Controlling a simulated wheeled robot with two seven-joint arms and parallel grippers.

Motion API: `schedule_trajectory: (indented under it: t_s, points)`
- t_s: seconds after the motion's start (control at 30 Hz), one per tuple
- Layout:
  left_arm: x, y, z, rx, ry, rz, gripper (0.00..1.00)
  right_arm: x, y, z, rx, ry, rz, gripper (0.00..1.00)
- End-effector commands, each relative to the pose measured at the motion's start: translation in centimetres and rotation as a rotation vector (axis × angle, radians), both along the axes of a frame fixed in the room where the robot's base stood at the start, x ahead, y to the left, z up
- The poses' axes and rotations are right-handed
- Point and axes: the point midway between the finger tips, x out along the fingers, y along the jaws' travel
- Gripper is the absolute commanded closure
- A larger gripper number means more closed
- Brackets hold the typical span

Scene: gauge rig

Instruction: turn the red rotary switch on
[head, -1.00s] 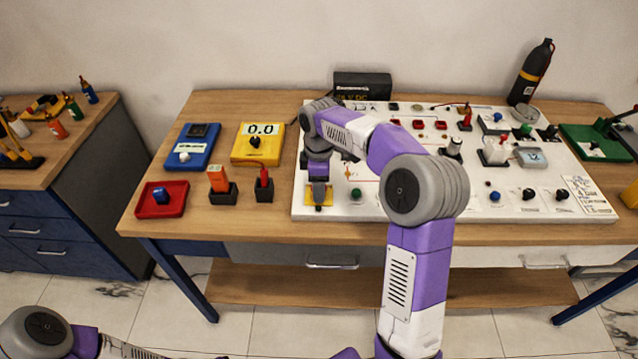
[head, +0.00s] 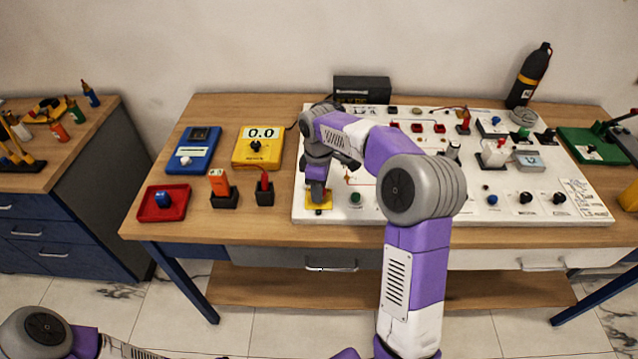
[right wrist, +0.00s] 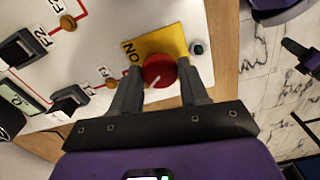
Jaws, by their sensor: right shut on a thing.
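The red rotary switch (right wrist: 158,70) shows in the right wrist view as a round red knob with a white pointer line. It sits on a yellow plate (right wrist: 172,40) with "ON" printed near one edge. The pointer line slants down and left in that view, not clearly at the word. My right gripper (right wrist: 163,76) has one finger on each side of the knob and is shut on it. In the head view, my right gripper (head: 318,203) is over the yellow plate at the board's front left corner and hides the knob. My left gripper is out of view.
The white board (head: 335,215) carries a green knob (head: 355,198) right of the yellow plate and several other controls. To its left are a yellow meter reading 0.0 (head: 257,148), a blue box (head: 193,150), a red box (head: 163,203) and two dark holders with upright pieces.

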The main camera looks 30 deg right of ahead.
Motion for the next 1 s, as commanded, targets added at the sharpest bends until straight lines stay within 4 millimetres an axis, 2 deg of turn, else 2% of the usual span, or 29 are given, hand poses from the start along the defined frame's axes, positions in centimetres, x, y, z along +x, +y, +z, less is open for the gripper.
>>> schedule_trajectory:
  t_s: [0.03, 0.3, 1.0]
  points:
    - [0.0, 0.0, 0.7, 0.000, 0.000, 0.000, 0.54, 0.0, 0.1, 0.3, 0.001, 0.002, -0.036, 0.86]
    - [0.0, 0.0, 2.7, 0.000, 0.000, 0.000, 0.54, 0.0, 0.1, 0.3, 0.001, 0.002, -0.286, 0.86]
    - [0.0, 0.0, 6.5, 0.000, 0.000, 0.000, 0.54, 0.0, 0.1, 0.2, 0.000, 0.001, -0.952, 0.86]
